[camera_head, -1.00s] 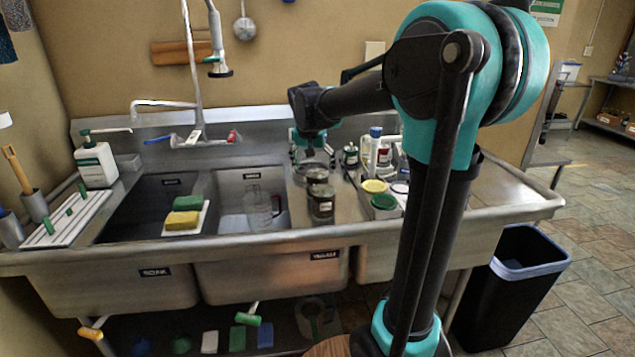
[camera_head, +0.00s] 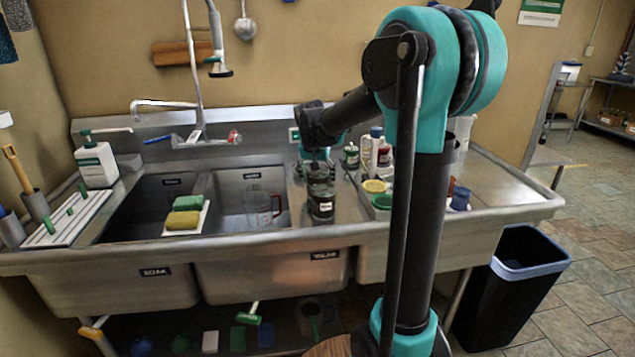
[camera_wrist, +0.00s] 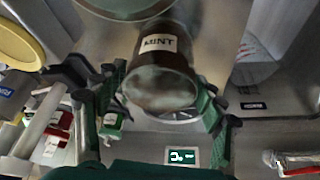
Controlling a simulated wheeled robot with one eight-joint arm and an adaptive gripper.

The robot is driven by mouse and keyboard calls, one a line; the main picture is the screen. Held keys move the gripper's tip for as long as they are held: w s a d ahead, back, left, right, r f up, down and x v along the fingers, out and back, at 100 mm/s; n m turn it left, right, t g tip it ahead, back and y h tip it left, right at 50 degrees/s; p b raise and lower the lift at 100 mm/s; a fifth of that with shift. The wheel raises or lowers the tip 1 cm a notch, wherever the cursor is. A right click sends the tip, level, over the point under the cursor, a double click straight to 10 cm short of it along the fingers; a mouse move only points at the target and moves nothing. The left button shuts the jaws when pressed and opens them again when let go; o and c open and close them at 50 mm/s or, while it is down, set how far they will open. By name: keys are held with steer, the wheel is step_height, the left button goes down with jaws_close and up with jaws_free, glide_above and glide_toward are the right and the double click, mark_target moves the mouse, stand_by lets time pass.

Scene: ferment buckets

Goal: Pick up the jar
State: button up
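A dark glass jar (camera_head: 321,207) with a white label stands on the steel ledge right of the sink basins. In the wrist view, a dark jar labelled MINT (camera_wrist: 163,62) fills the middle, its round end towards the camera. My gripper (camera_head: 318,170) is low over the ledge, just behind and above the front jar. In the wrist view, the green-padded fingers of my gripper (camera_wrist: 160,92) are apart, one on each side of the MINT jar. Firm contact with the pads is not clear. The gripper partly hides the area behind the front jar.
A clear measuring jug (camera_head: 262,207) is in the basin to the left. Bottles (camera_head: 377,150), a yellow-lidded tub (camera_head: 374,187) and a green tub (camera_head: 382,202) crowd the right side. A faucet (camera_head: 197,130) stands behind, and a bin (camera_head: 515,285) is on the floor.

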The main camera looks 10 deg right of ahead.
steer(key=c, duration=0.9)
steer(key=shift+r, duration=0.1)
